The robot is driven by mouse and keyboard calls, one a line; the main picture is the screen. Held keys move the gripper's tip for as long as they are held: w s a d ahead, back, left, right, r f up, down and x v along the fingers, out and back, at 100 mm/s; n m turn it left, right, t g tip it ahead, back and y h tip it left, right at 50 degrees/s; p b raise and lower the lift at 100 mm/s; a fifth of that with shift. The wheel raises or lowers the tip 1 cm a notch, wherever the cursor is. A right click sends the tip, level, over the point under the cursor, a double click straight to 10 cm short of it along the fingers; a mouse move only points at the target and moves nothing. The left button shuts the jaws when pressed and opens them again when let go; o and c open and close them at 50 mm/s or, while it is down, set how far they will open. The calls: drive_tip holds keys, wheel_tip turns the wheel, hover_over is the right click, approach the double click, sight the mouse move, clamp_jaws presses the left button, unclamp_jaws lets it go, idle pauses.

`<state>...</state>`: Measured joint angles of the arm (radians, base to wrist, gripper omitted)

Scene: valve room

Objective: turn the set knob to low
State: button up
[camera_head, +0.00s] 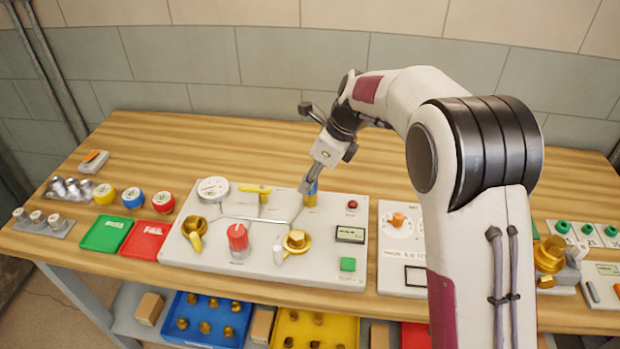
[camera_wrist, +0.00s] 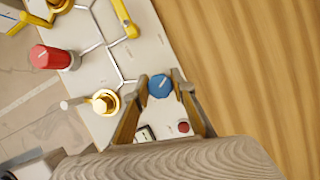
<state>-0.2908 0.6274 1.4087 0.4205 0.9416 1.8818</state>
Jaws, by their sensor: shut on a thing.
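A round blue knob (camera_wrist: 160,86) with a white pointer line stands on the pale panel (camera_head: 330,272). In the wrist view the line slants from lower left to upper right. My gripper (camera_head: 310,187) reaches down to the back of this panel and is shut on the blue knob, with one finger on each side of it. In the head view the fingers hide most of the knob. No "low" mark or other label by the knob can be read.
On the same panel are a red knob (camera_head: 238,237), a brass valve (camera_head: 296,241), a yellow lever (camera_head: 255,189), a gauge (camera_head: 213,189), a red button (camera_head: 352,205) and a green button (camera_head: 348,264). A second panel with an orange knob (camera_head: 398,219) stands to the right.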

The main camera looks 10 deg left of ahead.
drive_tip(key=o, duration=1.1)
drive_tip(key=shift+r, duration=0.1)
drive_tip(key=shift+d+r, duration=0.25)
drive_tip(key=shift+r, duration=0.2)
drive_tip(key=s+d, duration=0.1)
drive_tip(key=d, duration=0.3)
drive_tip(key=s+d, duration=0.1)
drive_tip(key=d, duration=0.2)
drive_tip(key=s+d, duration=0.1)
drive_tip(key=d, duration=0.3)
drive_tip(key=shift+d, duration=0.35)
